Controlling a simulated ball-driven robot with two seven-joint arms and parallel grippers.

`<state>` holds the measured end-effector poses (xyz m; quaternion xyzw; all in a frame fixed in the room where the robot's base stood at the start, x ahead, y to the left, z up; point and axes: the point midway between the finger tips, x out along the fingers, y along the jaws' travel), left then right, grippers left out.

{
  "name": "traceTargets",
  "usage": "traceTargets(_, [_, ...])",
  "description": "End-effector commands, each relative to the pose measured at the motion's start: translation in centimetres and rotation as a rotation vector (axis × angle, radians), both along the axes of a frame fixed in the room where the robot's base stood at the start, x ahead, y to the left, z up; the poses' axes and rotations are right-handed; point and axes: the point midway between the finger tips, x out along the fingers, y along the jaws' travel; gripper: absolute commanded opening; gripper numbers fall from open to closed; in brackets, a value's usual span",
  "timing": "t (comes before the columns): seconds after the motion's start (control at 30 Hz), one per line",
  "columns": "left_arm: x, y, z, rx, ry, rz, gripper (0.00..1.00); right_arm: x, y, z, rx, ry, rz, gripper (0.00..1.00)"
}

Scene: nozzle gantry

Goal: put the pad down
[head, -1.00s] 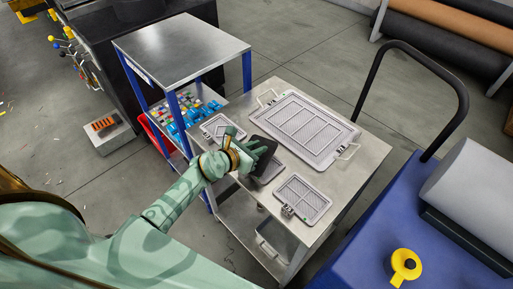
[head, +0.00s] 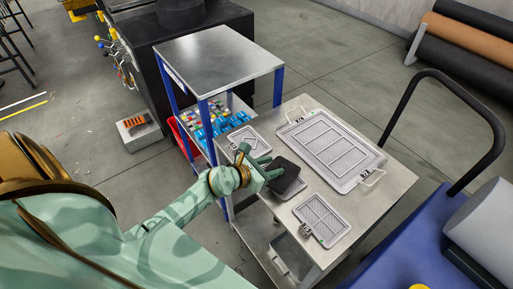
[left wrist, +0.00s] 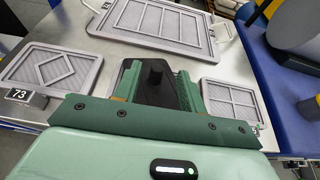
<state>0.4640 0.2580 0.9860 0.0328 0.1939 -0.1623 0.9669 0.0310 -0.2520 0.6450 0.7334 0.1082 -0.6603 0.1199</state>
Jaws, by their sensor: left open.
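The pad (head: 287,174) is black, with a dark upright knob, and lies over a small grey framed tray (head: 296,190) on the metal cart top. It covers most of that tray; I cannot tell whether it rests fully on it. My left gripper (head: 265,171) is open at the left end of the pad. In the left wrist view the pad (left wrist: 163,96) and its knob (left wrist: 153,73) sit between the green fingers of the gripper (left wrist: 157,80). My right gripper is not in view.
A large framed tray (head: 329,150) with handles lies behind, with small framed trays at left (head: 249,141) and right (head: 321,220). A blue-posted shelf cart (head: 218,65) stands to the left. A blue trolley (head: 420,235) with a black handle is on the right.

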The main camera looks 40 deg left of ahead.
Motion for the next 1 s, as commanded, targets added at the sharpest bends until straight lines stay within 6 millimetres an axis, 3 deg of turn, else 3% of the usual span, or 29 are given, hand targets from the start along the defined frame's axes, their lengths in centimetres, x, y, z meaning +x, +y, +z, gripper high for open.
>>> traceTargets(0.1, [-2.7, 0.9, 1.2, 0.001, 0.003, -0.001, 0.41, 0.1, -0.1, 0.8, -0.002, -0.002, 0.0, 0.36])
traceTargets(0.3, [-5.6, 1.9, 2.4, 0.0, 0.002, -0.001, 0.41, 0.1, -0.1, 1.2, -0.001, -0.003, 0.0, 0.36])
traceTargets(0.7, [-6.5, 2.2, 2.4, -0.023, 0.01, 0.009, 0.41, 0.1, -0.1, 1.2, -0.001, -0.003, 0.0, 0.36])
traceTargets(0.77, [-6.7, 2.1, 1.5, -0.086, 0.037, 0.038, 0.41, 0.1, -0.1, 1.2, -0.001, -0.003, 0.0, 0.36])
traceTargets(0.87, [-7.7, 2.1, -1.9, -0.312, 0.134, 0.155, 0.41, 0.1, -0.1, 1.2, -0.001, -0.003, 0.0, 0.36])
traceTargets(1.0, [-10.9, 2.5, -9.7, -0.792, 0.346, 0.498, 0.41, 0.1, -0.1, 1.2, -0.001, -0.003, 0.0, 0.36])
